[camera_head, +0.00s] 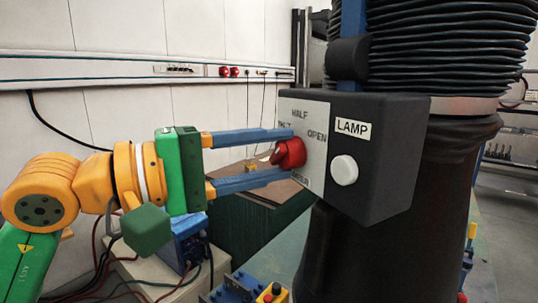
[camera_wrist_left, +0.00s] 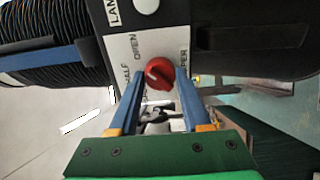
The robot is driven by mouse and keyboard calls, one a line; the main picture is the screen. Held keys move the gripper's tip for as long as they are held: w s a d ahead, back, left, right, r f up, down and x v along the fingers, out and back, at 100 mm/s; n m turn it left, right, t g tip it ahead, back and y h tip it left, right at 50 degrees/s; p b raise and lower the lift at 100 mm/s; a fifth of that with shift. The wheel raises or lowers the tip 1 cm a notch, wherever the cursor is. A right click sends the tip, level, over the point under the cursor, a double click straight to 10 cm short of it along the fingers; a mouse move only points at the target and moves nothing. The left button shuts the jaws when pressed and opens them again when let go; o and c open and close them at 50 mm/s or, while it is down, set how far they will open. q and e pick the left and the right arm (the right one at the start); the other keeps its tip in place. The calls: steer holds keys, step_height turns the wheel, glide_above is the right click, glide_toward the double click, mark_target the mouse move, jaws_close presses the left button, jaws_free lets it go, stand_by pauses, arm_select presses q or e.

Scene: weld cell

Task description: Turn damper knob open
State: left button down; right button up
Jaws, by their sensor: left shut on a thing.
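The red damper knob (camera_head: 290,153) sits on the light face plate (camera_head: 314,122) of a dark control box (camera_head: 392,135). The plate reads "HALF" and "OPEN", with another label partly hidden behind the upper finger. My left gripper (camera_head: 292,155) reaches in from the left, its two blue fingers at opposite sides of the knob, shut on it. In the left wrist view the knob (camera_wrist_left: 159,73) sits between the fingertips (camera_wrist_left: 160,80). I cannot tell for certain which label the knob points to. My right gripper is in neither view.
A white lamp button (camera_head: 344,170) sits under a "LAMP" label on the box's adjoining face. A thick dark column with a ribbed bellows (camera_head: 450,45) stands behind the box. A blue machine (camera_head: 190,245) and loose cables lie below my left arm.

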arm_select(q)
steer(key=shift+c, duration=1.8)
jaws_free()
steer(key=shift+d, duration=0.1)
steer(key=b+v, duration=0.2)
steer(key=v, duration=0.5)
steer(key=shift+b, duration=0.3)
